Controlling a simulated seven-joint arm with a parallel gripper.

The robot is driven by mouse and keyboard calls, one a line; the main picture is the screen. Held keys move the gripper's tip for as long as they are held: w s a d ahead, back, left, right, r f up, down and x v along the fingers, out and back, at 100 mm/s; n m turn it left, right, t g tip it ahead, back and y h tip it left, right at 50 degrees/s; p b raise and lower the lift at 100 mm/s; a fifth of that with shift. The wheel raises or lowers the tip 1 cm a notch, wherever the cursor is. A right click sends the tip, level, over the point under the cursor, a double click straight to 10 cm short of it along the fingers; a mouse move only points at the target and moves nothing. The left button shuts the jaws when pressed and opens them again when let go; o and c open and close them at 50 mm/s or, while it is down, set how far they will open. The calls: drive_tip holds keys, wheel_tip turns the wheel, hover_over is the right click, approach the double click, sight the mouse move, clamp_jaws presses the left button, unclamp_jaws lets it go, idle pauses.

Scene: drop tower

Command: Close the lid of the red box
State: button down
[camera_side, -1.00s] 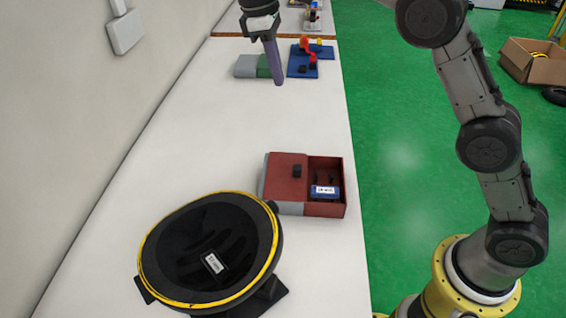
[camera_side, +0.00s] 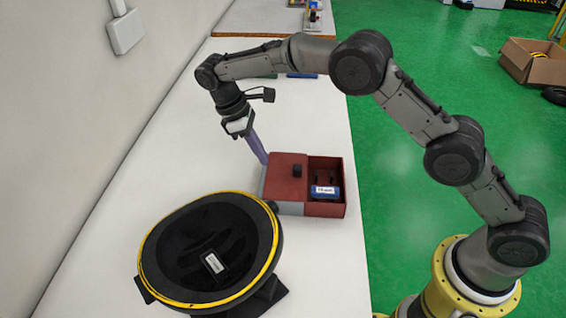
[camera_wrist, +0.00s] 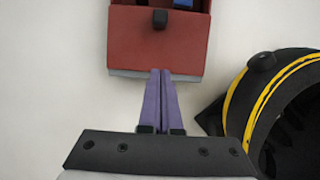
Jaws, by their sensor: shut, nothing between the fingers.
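The red box (camera_side: 324,210) sits on the white table, its right part open with a blue item (camera_side: 325,191) inside. Its red sliding lid (camera_side: 286,180) covers the left part and carries a small black knob (camera_side: 297,171). My gripper (camera_side: 263,161) is shut and empty, its purple fingers angled down at the far left edge of the lid. In the wrist view the two fingertips (camera_wrist: 160,72) lie side by side at the lid's near edge (camera_wrist: 155,73). I cannot tell whether they touch it.
A round black dish with a yellow rim (camera_side: 145,262) stands in front of the box, close to its left side. Blue and green items at the back are mostly hidden by my arm. The table left of my gripper is clear.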

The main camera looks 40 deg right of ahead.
sight(290, 176)
drive_tip(key=x, duration=0.3)
drive_tip(key=shift+s+d+f, duration=0.15)
drive_tip(key=shift+f, duration=0.1)
drive_tip(key=shift+s+d+r, duration=0.15)
drive_tip(key=shift+s+d, duration=0.5)
drive_tip(key=shift+d, duration=0.05)
drive_tip(key=shift+s+d, duration=0.65)
drive_tip(key=shift+s, duration=0.05)
drive_tip(key=s+d, duration=0.7)
drive_tip(key=shift+s+d, duration=0.3)
drive_tip(key=shift+d, duration=0.05)
